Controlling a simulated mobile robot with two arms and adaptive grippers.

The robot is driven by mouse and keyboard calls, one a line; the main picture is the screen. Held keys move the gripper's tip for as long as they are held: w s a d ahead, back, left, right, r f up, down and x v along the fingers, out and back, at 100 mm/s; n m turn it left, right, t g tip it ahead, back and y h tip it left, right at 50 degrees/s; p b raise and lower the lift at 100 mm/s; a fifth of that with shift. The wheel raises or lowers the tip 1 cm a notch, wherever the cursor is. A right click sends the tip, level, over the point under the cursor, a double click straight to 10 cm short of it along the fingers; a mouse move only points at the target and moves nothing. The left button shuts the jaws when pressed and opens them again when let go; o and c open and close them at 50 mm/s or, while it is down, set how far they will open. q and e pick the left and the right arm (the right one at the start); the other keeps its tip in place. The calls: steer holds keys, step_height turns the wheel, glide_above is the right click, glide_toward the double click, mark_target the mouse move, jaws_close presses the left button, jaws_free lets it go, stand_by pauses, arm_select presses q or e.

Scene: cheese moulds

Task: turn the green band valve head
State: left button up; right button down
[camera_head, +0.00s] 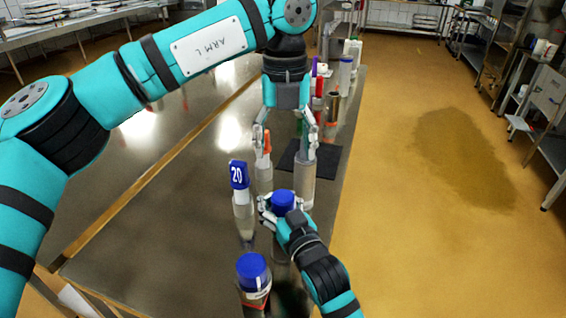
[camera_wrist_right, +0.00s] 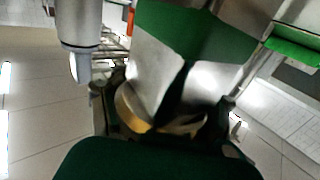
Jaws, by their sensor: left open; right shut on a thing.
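My right gripper (camera_head: 283,207) reaches in from the lower right in the head view. It is shut around an upright thing with a blue top (camera_head: 283,200), standing on the table. In the right wrist view a shiny metal body with a green band (camera_wrist_right: 195,30) fills the middle, close to the fingers. I cannot tell for sure that this is the same thing as the blue-topped one. A dark green surface (camera_wrist_right: 155,160) fills the bottom of that view. My left gripper (camera_head: 287,150) points down farther back, open, its fingers apart near an orange-topped container (camera_head: 267,143) and a clear cylinder (camera_head: 302,183).
A blue-capped bottle marked 20 (camera_head: 239,176) stands left of my right gripper, and another blue-capped bottle (camera_head: 252,272) stands nearer. A dark mat (camera_head: 328,160) lies behind. Several bottles stand at the table's (camera_head: 150,225) far right end. The table's left part is clear.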

mark_target(283, 196)
arm_select(q)
step_height(283, 196, down, 12)
steer(key=n, duration=0.8)
steer(key=shift+w+a, duration=0.1)
steer(key=shift+c, duration=0.3)
steer(key=c, duration=1.1)
